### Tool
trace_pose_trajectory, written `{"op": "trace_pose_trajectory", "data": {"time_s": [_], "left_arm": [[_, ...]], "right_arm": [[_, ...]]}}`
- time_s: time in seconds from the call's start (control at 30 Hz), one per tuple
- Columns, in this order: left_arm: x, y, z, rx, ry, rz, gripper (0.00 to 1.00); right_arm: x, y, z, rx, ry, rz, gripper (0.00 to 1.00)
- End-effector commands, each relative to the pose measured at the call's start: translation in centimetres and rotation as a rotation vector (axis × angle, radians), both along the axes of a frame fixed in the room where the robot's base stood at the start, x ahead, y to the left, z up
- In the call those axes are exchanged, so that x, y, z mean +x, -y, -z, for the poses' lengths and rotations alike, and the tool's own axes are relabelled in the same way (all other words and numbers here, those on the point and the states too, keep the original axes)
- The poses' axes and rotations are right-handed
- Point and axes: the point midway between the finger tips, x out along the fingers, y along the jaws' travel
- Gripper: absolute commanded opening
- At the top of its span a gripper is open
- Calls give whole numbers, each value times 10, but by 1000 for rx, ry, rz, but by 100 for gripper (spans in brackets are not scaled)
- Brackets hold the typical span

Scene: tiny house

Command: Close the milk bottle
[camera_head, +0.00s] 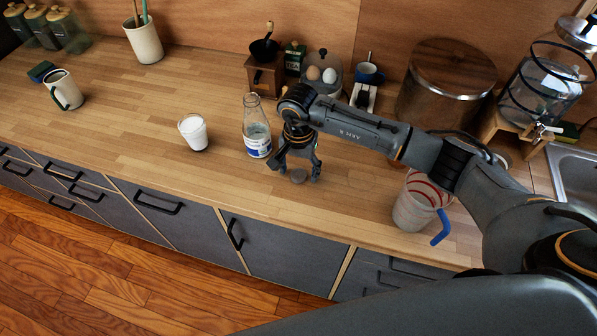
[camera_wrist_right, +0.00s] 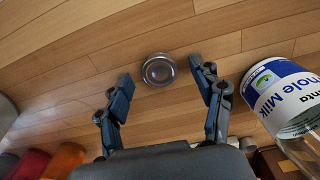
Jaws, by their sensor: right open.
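The milk bottle (camera_head: 257,130) is clear glass with a blue and white label. It stands upright and uncapped on the wooden counter. It also shows at the right of the right wrist view (camera_wrist_right: 283,95). A small round grey cap (camera_head: 298,176) lies flat on the counter to the right of the bottle. In the right wrist view the cap (camera_wrist_right: 159,70) lies between and beyond the fingertips. My right gripper (camera_head: 297,168) is open and empty, pointing down over the cap, beside the bottle. My left gripper is not in view.
A glass of milk (camera_head: 194,132) stands left of the bottle. A grinder (camera_head: 265,75), a tea tin and an egg jar stand behind. The counter's left middle is clear.

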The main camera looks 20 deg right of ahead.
Motion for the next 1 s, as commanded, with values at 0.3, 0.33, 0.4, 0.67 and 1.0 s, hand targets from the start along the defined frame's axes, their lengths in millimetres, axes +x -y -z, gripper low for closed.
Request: {"op": "trace_pose_trajectory", "data": {"time_s": [0.3, 0.33, 0.4, 0.67, 1.0], "left_arm": [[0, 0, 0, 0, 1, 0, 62], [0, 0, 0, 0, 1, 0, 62], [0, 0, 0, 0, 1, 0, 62], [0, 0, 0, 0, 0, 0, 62], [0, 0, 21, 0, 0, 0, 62]], "right_arm": [[0, 0, 0, 0, 0, 0, 40], [0, 0, 0, 0, 0, 0, 34], [0, 0, 0, 0, 0, 0, 30], [0, 0, -1, 0, 0, 0, 30], [2, 0, -19, 1, 7, -1, 30]]}}
